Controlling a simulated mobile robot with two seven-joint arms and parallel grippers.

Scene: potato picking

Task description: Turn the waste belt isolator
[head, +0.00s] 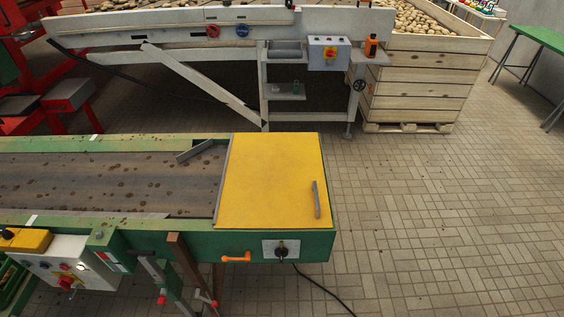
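A green-framed belt conveyor (130,223) with a dark, spotted belt (90,182) runs in from the left. A square yellow cover (270,180) with a grey handle sits over its right end. On its near side, at the right, a white plate (269,249) carries a black rotary switch (281,251), with a black cable running down to the floor. This looks like the isolator, but I can read no label. The switch's exact position is too small to tell. Neither of my grippers is in view.
An orange handle (237,257) sticks out left of the switch plate. A white control box (70,264) with a red knob hangs at lower left. Behind stand a white machine (130,25) and a wooden crate of potatoes (420,88). The paved floor at right is clear.

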